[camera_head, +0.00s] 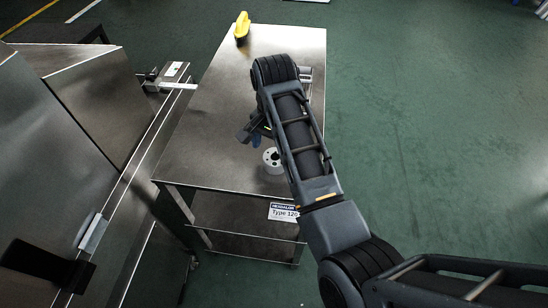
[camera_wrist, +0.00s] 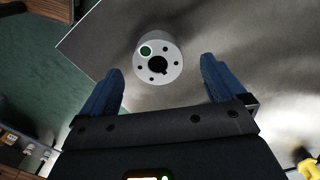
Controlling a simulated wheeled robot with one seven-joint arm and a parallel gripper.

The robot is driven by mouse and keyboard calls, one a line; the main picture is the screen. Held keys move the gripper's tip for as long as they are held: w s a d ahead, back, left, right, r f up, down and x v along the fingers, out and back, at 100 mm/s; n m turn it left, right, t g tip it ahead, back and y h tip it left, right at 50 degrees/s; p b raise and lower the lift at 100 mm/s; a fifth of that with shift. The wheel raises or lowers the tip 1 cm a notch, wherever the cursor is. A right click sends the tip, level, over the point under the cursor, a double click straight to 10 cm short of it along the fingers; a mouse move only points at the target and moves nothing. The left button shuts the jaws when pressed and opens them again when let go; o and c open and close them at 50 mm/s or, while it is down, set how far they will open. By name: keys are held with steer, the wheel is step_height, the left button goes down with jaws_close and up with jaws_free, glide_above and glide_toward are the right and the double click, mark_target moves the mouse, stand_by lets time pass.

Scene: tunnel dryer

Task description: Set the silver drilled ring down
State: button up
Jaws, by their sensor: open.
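The silver drilled ring (camera_head: 272,160) stands on the metal table top (camera_head: 215,130), near its front edge, partly beside my arm in the head view. In the wrist view the ring (camera_wrist: 158,62) shows its drilled face with several small holes, a keyed centre bore and one larger hole that looks green. My gripper (camera_wrist: 160,85) is open, its two blue fingers apart, with nothing between them. The ring lies beyond the fingertips, apart from them. In the head view my gripper (camera_head: 250,131) is partly hidden by my arm, behind the ring.
A yellow-handled object (camera_head: 242,27) stands at the table's far left corner. A grey object (camera_head: 305,78) lies at the far right, partly hidden by my arm. Steel machinery (camera_head: 85,110) stands on the left. The table's left half is clear.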

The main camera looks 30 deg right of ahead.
mark_target(275, 157)
steer(key=shift+s+d+f, duration=0.1)
steer(key=shift+d+f, duration=0.05)
steer(key=shift+f, duration=2.15)
steer(key=shift+c, duration=0.5)
steer(key=c, duration=1.2)
steer(key=shift+c, duration=0.8)
steer(key=shift+r, duration=0.1)
